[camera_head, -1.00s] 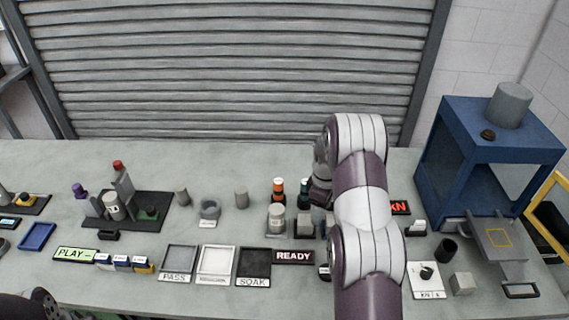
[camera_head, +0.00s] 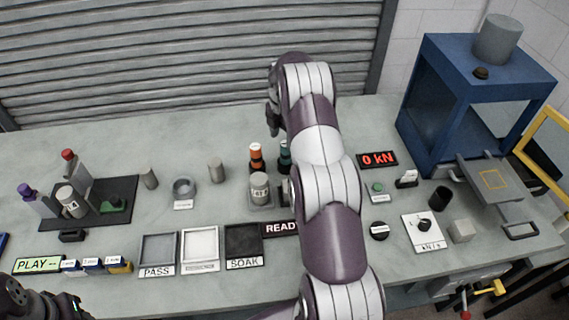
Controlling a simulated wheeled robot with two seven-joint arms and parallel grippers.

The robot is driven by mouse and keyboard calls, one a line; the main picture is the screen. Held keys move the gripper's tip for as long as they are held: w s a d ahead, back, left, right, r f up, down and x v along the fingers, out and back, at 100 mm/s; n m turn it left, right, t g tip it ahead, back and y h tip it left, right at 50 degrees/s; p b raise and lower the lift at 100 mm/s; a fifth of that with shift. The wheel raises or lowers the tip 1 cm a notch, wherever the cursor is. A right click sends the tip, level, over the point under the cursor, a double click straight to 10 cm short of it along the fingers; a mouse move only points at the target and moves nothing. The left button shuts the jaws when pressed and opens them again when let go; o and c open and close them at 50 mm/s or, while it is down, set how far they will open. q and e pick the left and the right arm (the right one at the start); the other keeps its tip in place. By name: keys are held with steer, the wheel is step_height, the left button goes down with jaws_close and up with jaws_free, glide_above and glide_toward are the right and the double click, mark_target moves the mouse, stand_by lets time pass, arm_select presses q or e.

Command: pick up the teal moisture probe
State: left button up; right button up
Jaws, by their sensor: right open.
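The teal moisture probe (camera_head: 285,150) is a dark teal-topped upright piece right of an orange-topped one (camera_head: 256,157). My right arm hides part of it. My right gripper (camera_head: 272,118) is small and dark in the view, raised above and behind the teal probe. It is open, with nothing seen in it. A dark part of my left arm (camera_head: 35,300) shows at the bottom left corner; its fingertips cannot be made out.
A grey cylinder on a scale (camera_head: 260,186) stands in front of the probes. PASS (camera_head: 158,254) and SOAK (camera_head: 244,246) trays lie at the front. A blue press frame (camera_head: 432,95) stands at the right, with a red 0 kN display (camera_head: 377,160) left of it.

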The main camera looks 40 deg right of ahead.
mark_target(285, 153)
steer(key=f, duration=0.2)
steer(key=f+p, duration=0.1)
steer(key=f, duration=0.1)
steer(key=s+f, duration=0.1)
steer(key=f, duration=0.1)
steer(key=shift+f+p, duration=0.3)
steer(key=shift+w+d+f, duration=0.1)
steer(key=shift+f, duration=0.15)
steer(key=shift+r, duration=0.1)
steer(key=c, duration=1.1)
arm_select(q)
steer(key=shift+s, duration=0.2)
